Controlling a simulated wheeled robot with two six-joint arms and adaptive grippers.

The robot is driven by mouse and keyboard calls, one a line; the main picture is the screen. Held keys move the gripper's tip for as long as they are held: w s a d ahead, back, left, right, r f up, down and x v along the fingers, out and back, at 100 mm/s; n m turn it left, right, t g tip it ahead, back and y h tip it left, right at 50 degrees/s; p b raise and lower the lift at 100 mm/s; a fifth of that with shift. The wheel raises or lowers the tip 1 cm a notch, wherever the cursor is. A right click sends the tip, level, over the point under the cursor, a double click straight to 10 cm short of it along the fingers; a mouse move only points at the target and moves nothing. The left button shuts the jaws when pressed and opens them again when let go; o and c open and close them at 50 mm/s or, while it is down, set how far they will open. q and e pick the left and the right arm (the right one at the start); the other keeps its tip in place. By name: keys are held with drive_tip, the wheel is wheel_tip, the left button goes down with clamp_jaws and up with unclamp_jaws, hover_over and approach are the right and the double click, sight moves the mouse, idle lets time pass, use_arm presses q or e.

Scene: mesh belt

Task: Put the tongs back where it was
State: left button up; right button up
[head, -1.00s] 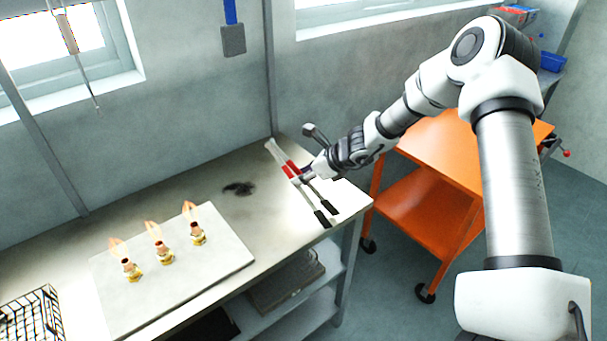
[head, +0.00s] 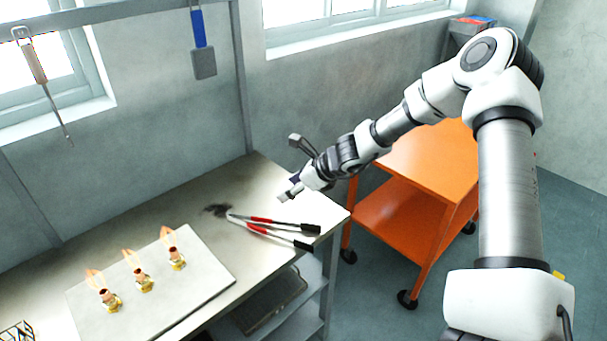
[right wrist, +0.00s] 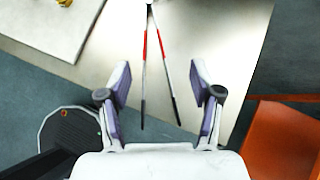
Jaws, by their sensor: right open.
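The tongs (head: 268,226), with red and black grips and a pale metal end, lie on the metal bench (head: 262,184) near its right end. Their two arms are spread apart and their metal end points left, beside a dark smudge. My right gripper (head: 285,197) is above the bench, near the tongs and apart from them. In the right wrist view its two fingers (right wrist: 160,88) are open and empty, with the tongs (right wrist: 159,62) beyond them. My left gripper is not in view.
A pale board (head: 205,273) on the bench holds several brass fittings with flames (head: 143,280). An orange cart (head: 425,165) stands right of the bench. A blue-handled tool (head: 202,45) and a thin pointed tool (head: 42,80) hang from the rail (head: 110,14).

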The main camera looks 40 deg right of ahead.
drive_tip(key=p+v, duration=0.5)
drive_tip(key=v, duration=0.2)
use_arm(q)
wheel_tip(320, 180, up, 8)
drive_tip(key=p, duration=0.1)
use_arm(e)
drive_tip(key=s+a+f+n+g+h, duration=0.2)
drive_tip(key=s+a+f+n+g, duration=0.15)
drive_tip(key=s+f+n, duration=0.4)
drive_tip(key=s+a+f+n+g+h, duration=0.2)
drive_tip(key=s+a+f+n+g, duration=0.15)
drive_tip(key=s+f+n, duration=0.4)
drive_tip(key=s+a+f+n+g, duration=0.1)
drive_tip(key=s+a+f+n, duration=0.2)
drive_tip(key=s+a+n, duration=0.3)
drive_tip(key=s+a+f+n, duration=0.2)
drive_tip(key=s+a+n, duration=0.3)
drive_tip(key=s+n, duration=0.4)
use_arm(q)
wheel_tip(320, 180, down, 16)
drive_tip(key=b, duration=1.5)
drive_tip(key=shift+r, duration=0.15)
use_arm(e)
wheel_tip(320, 180, down, 16)
drive_tip(key=shift+w, duration=0.4)
